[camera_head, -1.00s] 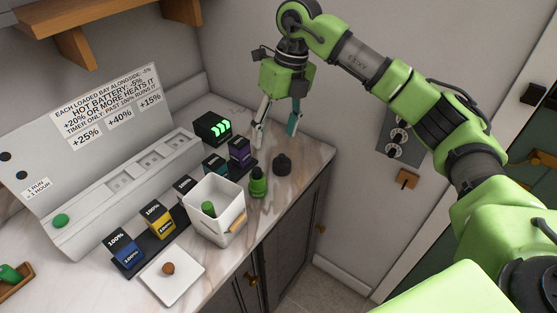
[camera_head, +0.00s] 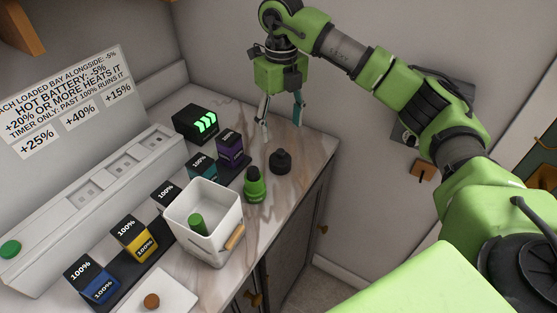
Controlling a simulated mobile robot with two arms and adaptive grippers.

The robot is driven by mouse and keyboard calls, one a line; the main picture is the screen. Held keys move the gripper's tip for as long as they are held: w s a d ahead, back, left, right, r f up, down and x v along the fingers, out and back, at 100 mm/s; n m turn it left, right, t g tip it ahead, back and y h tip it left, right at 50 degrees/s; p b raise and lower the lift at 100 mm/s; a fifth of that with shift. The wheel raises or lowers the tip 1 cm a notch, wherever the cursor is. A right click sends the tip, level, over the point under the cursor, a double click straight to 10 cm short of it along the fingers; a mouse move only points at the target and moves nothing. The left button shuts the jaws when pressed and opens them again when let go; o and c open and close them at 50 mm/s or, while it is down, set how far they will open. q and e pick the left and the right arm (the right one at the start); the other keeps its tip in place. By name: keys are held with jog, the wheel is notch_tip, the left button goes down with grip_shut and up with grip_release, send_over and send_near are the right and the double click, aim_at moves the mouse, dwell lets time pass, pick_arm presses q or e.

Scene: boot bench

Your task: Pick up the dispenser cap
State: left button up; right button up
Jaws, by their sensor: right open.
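A small black round piece with a narrower knob on top (camera_head: 280,161), apparently the dispenser cap, stands on the marble counter near its right edge. A green bottle with a dark band (camera_head: 255,185) stands just in front and left of it. My right gripper (camera_head: 282,120) points down above the back of the counter, behind and above the black piece. Its fingers are spread apart with nothing between them. It is not touching the black piece. My left gripper is not in view.
A white bin (camera_head: 236,214) with a green cylinder inside stands left of the bottle. Several battery blocks (camera_head: 134,238) stand on dark bases along a grey panel (camera_head: 55,223). A black box with green lights (camera_head: 195,122) is at the back. A white lidded plate (camera_head: 178,290) lies in front.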

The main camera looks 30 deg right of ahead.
aim_at(281, 151)
jog(key=f+p, duration=0.1)
jog(key=f, duration=0.4)
jog(key=shift+s, duration=0.2)
jog(key=shift+w+f, duration=0.1)
jog(key=shift+f, duration=0.2)
jog(key=shift+f+p, duration=0.35)
jog(key=shift+p, duration=0.1)
notch_tip(281, 151, down, 4)
jog(key=shift+r+p, duration=0.25)
jog(key=shift+p, duration=0.55)
jog(key=shift+w+f, duration=0.1)
jog(key=shift+f, duration=0.35)
jog(key=c, duration=0.8)
